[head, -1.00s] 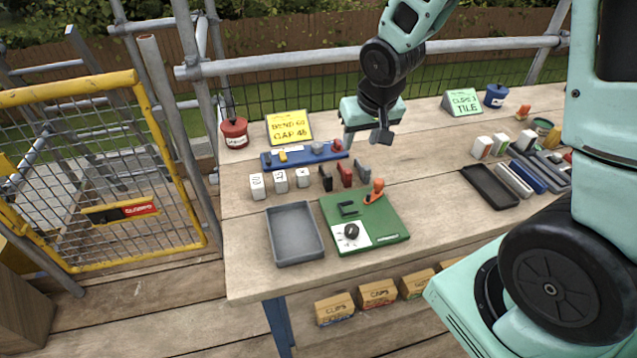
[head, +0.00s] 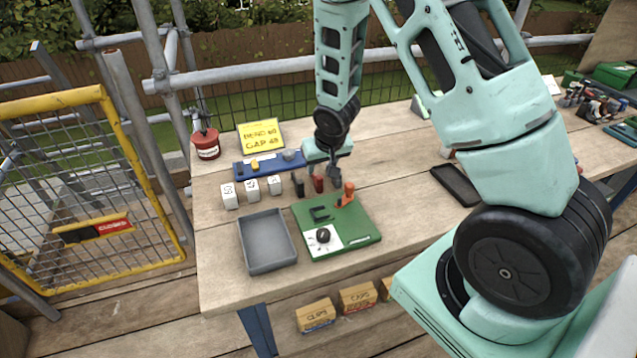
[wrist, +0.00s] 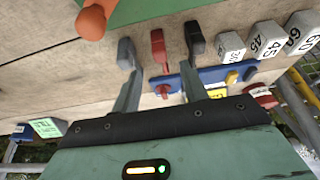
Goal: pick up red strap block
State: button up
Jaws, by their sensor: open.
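My gripper (head: 322,170) is low, right at this row, and partly covers the blocks in the head view. In the wrist view my gripper (wrist: 160,70) is open, its two fingers spread to the left and right of the red block, with nothing held. Whether the fingertips are level with the block is hard to tell.
The dark blocks, left (wrist: 127,54) and right (wrist: 195,38), are close to the fingers. A blue rail (head: 243,170) lies behind, white numbered blocks (head: 252,190) to the left. The green board (head: 358,232) with an orange lever (head: 347,194) and a grey tray (head: 268,268) are in front.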

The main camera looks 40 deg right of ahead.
aim_at(319, 176)
jog(key=shift+p+x, duration=0.75)
jog(key=shift+x, duration=2.4)
jog(key=shift+s+a+f, duration=0.1)
jog(key=shift+s, duration=0.05)
jog(key=shift+c, duration=0.3)
grip_shut()
